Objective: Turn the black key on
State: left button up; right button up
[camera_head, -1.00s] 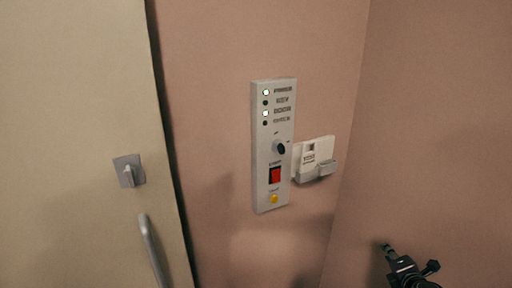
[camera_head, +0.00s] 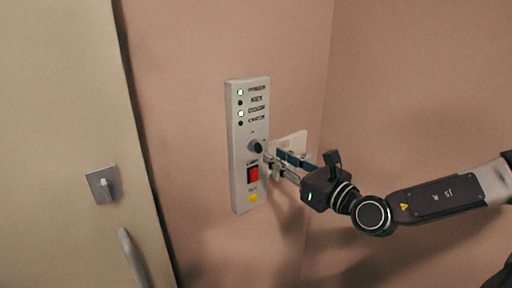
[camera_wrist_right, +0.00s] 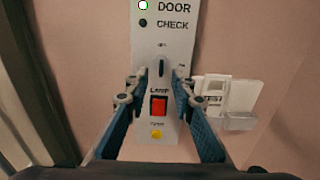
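The black key (camera_head: 258,147) sits in a round switch on the pale control panel (camera_head: 236,190) on the wall. In the right wrist view the key (camera_wrist_right: 161,68) looks upright, with small marks above it and to its right. My right gripper (camera_head: 269,157) reaches in from the right, fingertips close to the key. In the right wrist view, my right gripper (camera_wrist_right: 160,82) is open, with a fingertip on either side of the panel's middle, around the key or just short of it; I cannot tell whether they touch it. My left gripper is not in view.
Below the key are a red switch (camera_wrist_right: 158,106) and a yellow button (camera_wrist_right: 156,135). Two of the panel lights glow, by the top label and DOOR. A white wall holder (camera_wrist_right: 243,96) is right of the panel. A door with a handle (camera_head: 132,255) stands left.

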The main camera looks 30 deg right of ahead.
aim_at(261, 148)
jog(key=w, duration=0.4)
jog(key=shift+w+a+f, duration=0.1)
jog(key=shift+w+b, duration=0.75)
jog(key=shift+w, duration=0.7)
grip_shut()
